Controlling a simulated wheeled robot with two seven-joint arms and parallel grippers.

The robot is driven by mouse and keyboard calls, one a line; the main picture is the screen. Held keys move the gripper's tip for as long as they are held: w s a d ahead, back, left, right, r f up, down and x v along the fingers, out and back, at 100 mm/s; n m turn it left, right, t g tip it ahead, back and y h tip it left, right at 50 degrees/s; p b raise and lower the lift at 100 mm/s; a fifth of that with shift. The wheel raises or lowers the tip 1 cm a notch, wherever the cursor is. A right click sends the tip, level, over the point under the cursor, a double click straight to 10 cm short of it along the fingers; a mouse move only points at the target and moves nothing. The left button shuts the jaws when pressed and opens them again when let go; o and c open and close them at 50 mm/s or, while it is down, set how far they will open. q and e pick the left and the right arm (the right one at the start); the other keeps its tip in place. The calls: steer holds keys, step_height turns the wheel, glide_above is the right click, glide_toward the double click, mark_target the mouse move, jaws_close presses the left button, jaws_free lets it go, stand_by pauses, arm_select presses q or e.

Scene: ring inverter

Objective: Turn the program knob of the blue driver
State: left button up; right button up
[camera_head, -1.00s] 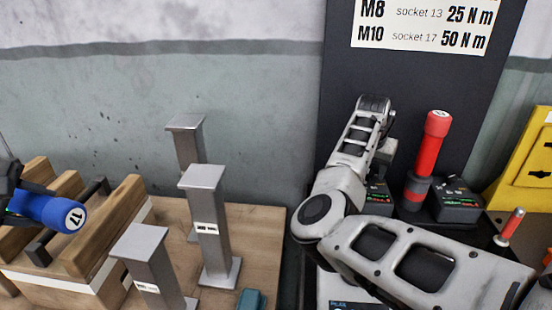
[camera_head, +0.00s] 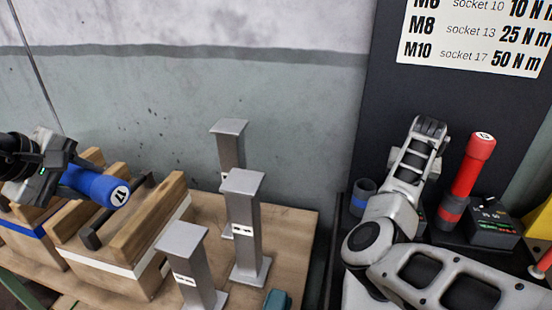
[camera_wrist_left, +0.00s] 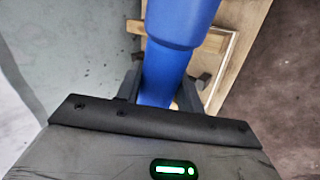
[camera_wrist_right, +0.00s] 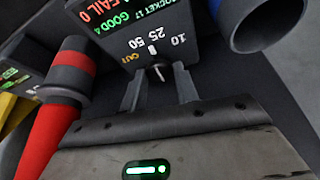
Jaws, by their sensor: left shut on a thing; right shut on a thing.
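The blue driver (camera_head: 95,186), marked 17 on its end, is held in my left gripper (camera_head: 58,182) above the wooden rack. The left wrist view shows its blue body (camera_wrist_left: 165,75) between the fingers. In the right wrist view, my right gripper (camera_wrist_right: 158,88) is shut on the small dark knob (camera_wrist_right: 159,73) of a control box (camera_wrist_right: 125,50). The box's upside-down face reads socket 17, good 4, fail 0, with 10, 25 and 50 around the knob. The fingers partly cover the knob. In the head view my right arm hides this knob.
A blue-banded empty holder (camera_head: 362,197) stands beside my right arm. The red driver (camera_head: 468,175) stands upright in its holder near another box (camera_head: 493,222). Grey metal posts (camera_head: 245,225) stand on the wooden table. The wooden rack (camera_head: 150,225) lies below the blue driver.

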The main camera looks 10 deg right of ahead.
steer(key=shift+d+n+t+y, duration=0.1)
steer(key=shift+n+t+y, duration=0.2)
steer(key=shift+n, duration=0.8)
steer(key=shift+d+n+t+y, duration=0.15)
steer(key=shift+n+y, duration=0.25)
steer(key=shift+n, duration=0.7)
steer(key=shift+a, duration=0.15)
steer(key=o, duration=1)
steer(key=shift+c, duration=0.2)
steer(key=shift+r, duration=0.1)
steer(key=b+v, duration=0.1)
steer(key=v, duration=1.1)
